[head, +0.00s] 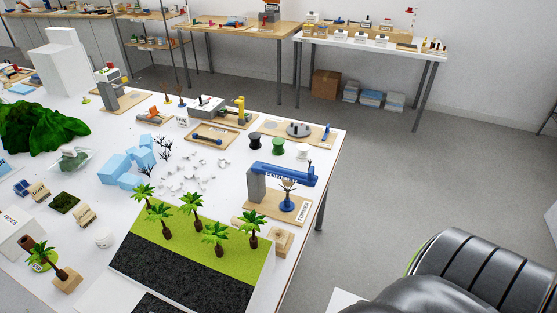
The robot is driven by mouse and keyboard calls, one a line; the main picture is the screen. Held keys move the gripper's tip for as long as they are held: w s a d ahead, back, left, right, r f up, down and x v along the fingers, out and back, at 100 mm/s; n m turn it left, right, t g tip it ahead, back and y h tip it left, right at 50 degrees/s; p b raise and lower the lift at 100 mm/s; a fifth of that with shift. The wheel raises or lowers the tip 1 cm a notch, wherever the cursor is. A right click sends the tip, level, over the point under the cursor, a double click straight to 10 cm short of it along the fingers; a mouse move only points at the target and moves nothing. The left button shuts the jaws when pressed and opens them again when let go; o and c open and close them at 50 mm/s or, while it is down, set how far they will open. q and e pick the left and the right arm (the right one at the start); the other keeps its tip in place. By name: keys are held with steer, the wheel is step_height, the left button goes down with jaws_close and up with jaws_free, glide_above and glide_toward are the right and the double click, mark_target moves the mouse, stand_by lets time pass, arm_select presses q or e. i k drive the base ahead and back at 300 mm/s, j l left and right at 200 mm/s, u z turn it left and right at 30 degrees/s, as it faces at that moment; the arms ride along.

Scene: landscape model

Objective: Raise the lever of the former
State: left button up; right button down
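The former stands on a tan board (262,210) near the right edge of the white table, with a label reading FORMER (304,210). It has a grey upright block (255,186) at its left. The blue lever (290,173) runs from this block to the right, roughly level, with lettering on its side. Under the lever a small brown tree-like shape (288,186) sits on a blue stand (288,203). I cannot tell whether the lever touches it. Neither of my grippers shows in the head view.
Palm trees (193,204) stand on a green and black board (185,268) in front of the former. Grey floor (390,170) is clear to the right. A black ribbed object (490,270) fills the lower right.

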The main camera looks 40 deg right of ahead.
mark_target(288, 176)
steer(key=z, duration=1.3)
